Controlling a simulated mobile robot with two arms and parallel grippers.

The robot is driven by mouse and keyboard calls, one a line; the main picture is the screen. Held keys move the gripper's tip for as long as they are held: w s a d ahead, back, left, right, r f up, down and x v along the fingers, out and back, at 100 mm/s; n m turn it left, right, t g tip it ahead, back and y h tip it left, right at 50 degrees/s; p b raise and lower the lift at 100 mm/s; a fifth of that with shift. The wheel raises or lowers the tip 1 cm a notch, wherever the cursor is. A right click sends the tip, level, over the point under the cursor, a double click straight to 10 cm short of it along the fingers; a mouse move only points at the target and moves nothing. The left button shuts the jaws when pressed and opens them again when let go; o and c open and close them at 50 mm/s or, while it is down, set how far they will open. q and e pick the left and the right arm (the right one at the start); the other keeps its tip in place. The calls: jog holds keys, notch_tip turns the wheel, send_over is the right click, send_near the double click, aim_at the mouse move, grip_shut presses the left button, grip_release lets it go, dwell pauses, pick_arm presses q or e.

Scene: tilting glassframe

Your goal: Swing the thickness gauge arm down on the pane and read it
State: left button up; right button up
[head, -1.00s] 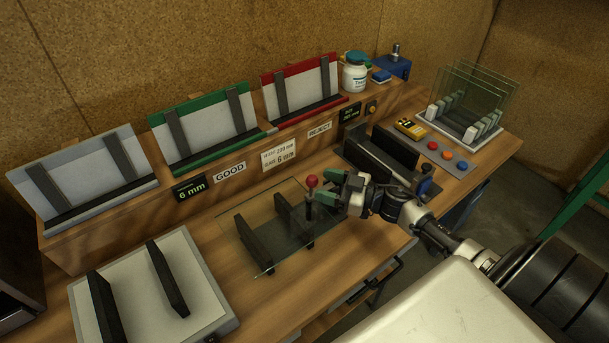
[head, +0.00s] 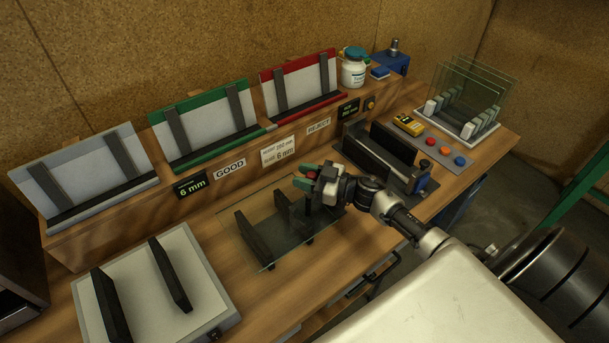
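A clear glass pane (head: 262,262) lies across two dark supports on the wooden bench. The gauge arm shows as a dark upright piece with a red knob (head: 311,174) at the pane's right side. My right gripper (head: 307,181) is at the knob and partly hides it. A green fingertip shows on the knob's left. I cannot tell whether the fingers touch the knob or are closed on it. My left gripper is out of view.
A dark slotted holder (head: 378,158) and a button panel (head: 438,151) stand right of the pane. A white pad with two black bars (head: 205,272) is at the left. Grey, green (head: 212,158) and red racks line the back. Glass panes (head: 478,85) stand at the far right.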

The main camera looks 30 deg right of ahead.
grip_shut()
jog(key=shift+d+r+m, duration=0.35)
jog(key=shift+d+m, duration=0.05)
jog(key=shift+m, duration=0.1)
jog(key=shift+w+d+r+m+t+y, duration=0.1)
jog(key=shift+d+r+m+t+y, duration=0.2)
jog(key=shift+d+m+t, duration=0.35)
jog(key=shift+d+r+m+t+y, duration=0.1)
jog(key=shift+d+r+m+t, duration=0.35)
jog(key=shift+m, duration=0.3)
jog(key=o, duration=0.9)
grip_release()
jog(key=shift+f, duration=0.1)
jog(key=shift+s+d+f+b, duration=0.1)
jog(key=shift+s+d+b, duration=0.1)
jog(key=shift+s+b, duration=0.15)
jog(key=shift+b+v, duration=1.4)
jog(key=shift+v, duration=3.55)
